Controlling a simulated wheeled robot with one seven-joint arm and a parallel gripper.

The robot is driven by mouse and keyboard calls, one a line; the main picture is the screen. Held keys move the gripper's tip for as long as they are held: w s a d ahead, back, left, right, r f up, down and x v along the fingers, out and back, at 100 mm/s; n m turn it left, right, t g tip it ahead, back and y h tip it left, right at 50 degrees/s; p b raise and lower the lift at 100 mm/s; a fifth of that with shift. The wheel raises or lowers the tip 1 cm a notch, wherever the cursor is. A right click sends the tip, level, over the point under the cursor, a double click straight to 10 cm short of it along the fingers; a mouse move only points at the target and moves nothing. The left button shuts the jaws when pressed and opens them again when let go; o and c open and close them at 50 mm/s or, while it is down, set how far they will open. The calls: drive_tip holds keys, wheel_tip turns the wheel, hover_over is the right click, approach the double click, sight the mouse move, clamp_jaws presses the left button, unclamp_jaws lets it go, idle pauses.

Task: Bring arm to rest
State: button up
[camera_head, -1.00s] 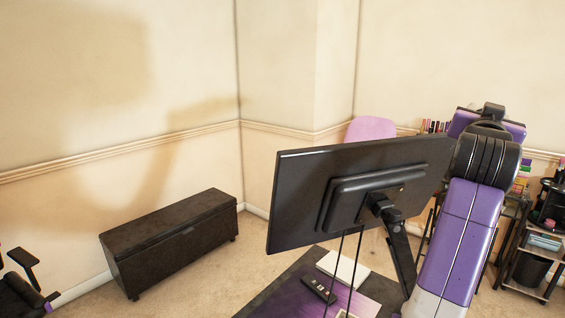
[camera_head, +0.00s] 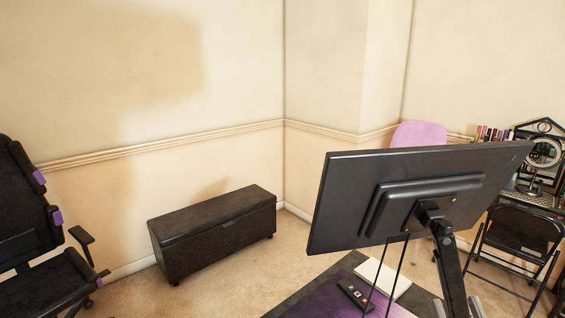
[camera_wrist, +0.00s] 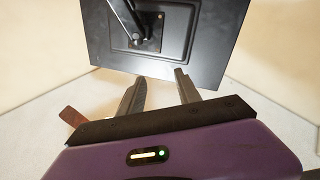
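In the wrist view my gripper (camera_wrist: 160,77) has its two dark fingers apart, with nothing visible between them. The back of a black monitor (camera_wrist: 205,40) fills the top of that view, beyond the fingertips. In the head view the monitor (camera_head: 345,205) stands tilted at the right on a black arm (camera_head: 451,270). My arm and gripper cannot be made out in the head view.
Below the monitor, a desk with a purple mat (camera_head: 325,298) holds a dark remote (camera_head: 355,296) and a white pad (camera_head: 384,277). A black chest (camera_head: 215,238) stands by the wall, a black chair (camera_head: 30,240) at left, a folding chair (camera_head: 520,230) at right. Carpet between is open.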

drive_tip(key=s+a+f+g+y, duration=0.1)
drive_tip(key=s+a+f+g, duration=0.1)
drive_tip(key=s+f, duration=0.3)
drive_tip(key=s+a+f+g+y, duration=0.1)
drive_tip(key=s+a+f, duration=0.3)
drive_tip(key=s, duration=1)
drive_tip(key=s+a+f+m+g+y, duration=0.1)
drive_tip(key=s+f+g, duration=0.3)
drive_tip(key=s, duration=0.6)
wheel_tip(320, 180, down, 2)
drive_tip(key=shift+s+a+f, duration=0.1)
drive_tip(key=shift+s+a, duration=0.05)
drive_tip(key=shift+a, duration=0.75)
